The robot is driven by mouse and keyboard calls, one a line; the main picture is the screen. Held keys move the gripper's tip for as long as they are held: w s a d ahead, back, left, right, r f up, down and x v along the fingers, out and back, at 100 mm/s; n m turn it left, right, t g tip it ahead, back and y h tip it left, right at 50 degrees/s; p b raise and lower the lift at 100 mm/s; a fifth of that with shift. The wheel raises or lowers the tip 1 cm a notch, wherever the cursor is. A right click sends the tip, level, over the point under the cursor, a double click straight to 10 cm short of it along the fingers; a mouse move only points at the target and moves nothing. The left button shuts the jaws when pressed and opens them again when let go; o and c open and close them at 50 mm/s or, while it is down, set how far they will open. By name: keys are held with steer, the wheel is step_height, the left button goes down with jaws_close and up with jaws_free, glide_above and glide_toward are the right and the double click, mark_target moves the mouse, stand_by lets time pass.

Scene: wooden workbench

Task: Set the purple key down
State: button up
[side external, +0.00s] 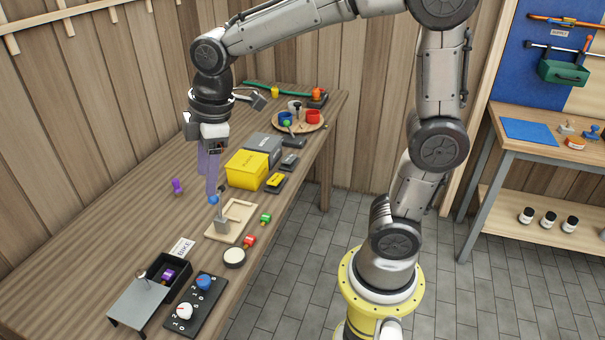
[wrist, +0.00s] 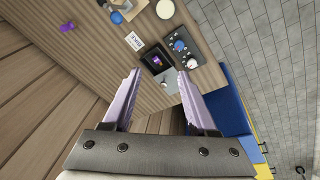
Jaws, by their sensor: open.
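A small purple piece (side external: 177,186), which looks like the purple key, rests on the bare wood of the bench, left of my gripper. It also shows in the wrist view (wrist: 67,27), at the upper left and well outside my fingers. A second purple piece (side external: 168,276) is inside the black open box (side external: 183,263) and shows in the wrist view too (wrist: 156,61). My gripper (side external: 208,184) is above the bench with its pale purple fingers apart. In the wrist view (wrist: 159,73) nothing is between the fingertips.
A wooden tray (side external: 240,211) with a blue-knobbed lever stands near my gripper. A yellow box (side external: 246,170) is behind it. A red piece (side external: 249,241), a green piece (side external: 265,219) and a dial panel (side external: 207,300) lie toward the front. The bench's left side is mostly clear.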

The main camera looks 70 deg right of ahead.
steer(key=s+d+m+t, duration=0.2)
steer(key=s+m, duration=0.7)
steer(key=s, duration=0.8)
steer(key=shift+d+r+t, duration=0.3)
steer(key=shift+d+t, duration=0.1)
steer(key=shift+d, duration=0.5)
steer(key=shift+s, duration=0.1)
